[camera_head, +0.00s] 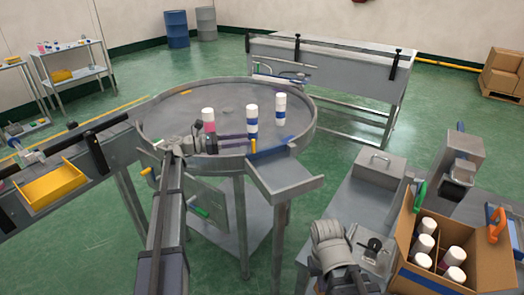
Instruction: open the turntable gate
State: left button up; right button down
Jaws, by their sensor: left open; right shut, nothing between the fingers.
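The round grey turntable (180,105) has a raised rim and carries several white-capped cans. One can has a pink band (209,128); two have blue bands, one near the front (252,118) and one further right (280,112). A small yellow upright handle (253,146) stands at the front rim, by the mouth of the grey outlet chute (286,174); it looks like the gate's handle. My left gripper (240,143) is open at the front rim, its dark fingers pointing right towards the handle. Contact cannot be told. My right gripper (345,284) is shut, low beside the right bench; its fingertips are unclear.
A conveyor with a yellow bin (52,187) runs at left. At right, a bench holds a metal box (379,166), and a cardboard carton (485,238) with several cans stands near it. A long grey table (335,80) is behind the turntable.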

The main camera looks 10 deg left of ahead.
aim_at(272, 147)
pick_arm(q)
notch_tip(272, 147, down, 2)
jog(key=shift+f+b, duration=0.1)
jog(key=shift+b, duration=0.45)
jog(key=x, duration=0.7)
jog(key=shift+w+d+r, duration=0.15)
jog(key=shift+d+r, duration=0.05)
jog(key=shift+d, duration=0.05)
grip_shut()
dwell(0.6)
